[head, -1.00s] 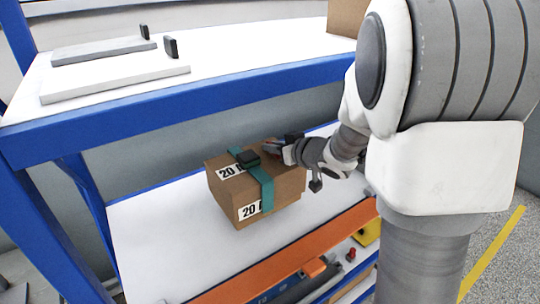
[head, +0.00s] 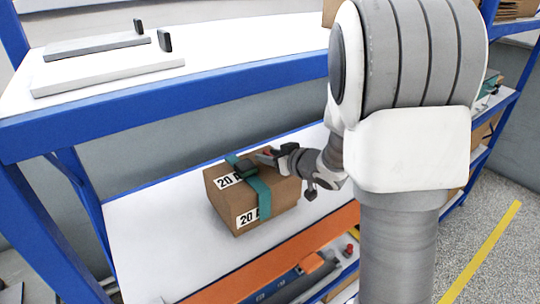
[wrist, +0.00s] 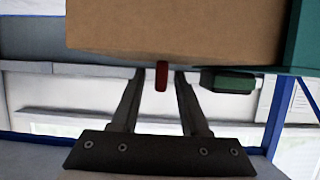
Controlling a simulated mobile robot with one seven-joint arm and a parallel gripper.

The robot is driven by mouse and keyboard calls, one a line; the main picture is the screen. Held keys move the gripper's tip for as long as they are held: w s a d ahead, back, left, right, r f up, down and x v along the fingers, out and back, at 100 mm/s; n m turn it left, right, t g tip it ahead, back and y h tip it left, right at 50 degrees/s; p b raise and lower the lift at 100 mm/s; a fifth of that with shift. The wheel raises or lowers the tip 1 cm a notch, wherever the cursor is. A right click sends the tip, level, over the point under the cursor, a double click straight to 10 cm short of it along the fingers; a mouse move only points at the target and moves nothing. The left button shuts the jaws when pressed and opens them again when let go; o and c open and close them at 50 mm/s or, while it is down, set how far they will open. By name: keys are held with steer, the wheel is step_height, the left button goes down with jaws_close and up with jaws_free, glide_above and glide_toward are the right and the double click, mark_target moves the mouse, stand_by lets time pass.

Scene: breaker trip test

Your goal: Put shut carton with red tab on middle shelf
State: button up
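The brown carton (head: 226,208) is shut, with a green strap and dark buckle (head: 246,167) round it and white "20" labels. It appears over the white middle shelf (head: 150,240); whether its base touches the board is hard to tell. My gripper (head: 268,154) is at the carton's upper right back edge. In the wrist view the carton (wrist: 175,30) fills the top. The red tab (wrist: 161,76) lies between the fingertips of my gripper (wrist: 160,74), with a visible gap on each side. The far side of the carton is hidden.
The upper shelf (head: 250,52) with its blue front beam overhangs behind the carton and bears two flat pale panels (head: 108,73). An orange beam (head: 270,262) runs along the front. The middle shelf is clear left of the carton. A blue upright (head: 35,230) stands at left.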

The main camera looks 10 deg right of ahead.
steer(key=shift+r, duration=0.2)
steer(key=s+d+r+m+g+h, duration=0.1)
steer(key=s+d+r+m+h, duration=0.1)
steer(key=s+d+r+h, duration=0.4)
steer(key=s+d+r+m+h, duration=0.2)
steer(key=s+d+r, duration=0.2)
steer(key=s, duration=0.5)
steer(key=s+a+g+y, duration=0.1)
steer(key=s+a+g, duration=0.2)
steer(key=s+a, duration=0.2)
steer(key=s+a+f+g+y, duration=0.1)
steer(key=s+a+g, duration=0.2)
steer(key=s, duration=0.8)
steer(key=shift+s+a+f+y+p, duration=0.2)
steer(key=shift+a+f+y+p, duration=0.15)
steer(key=shift+a, duration=0.7)
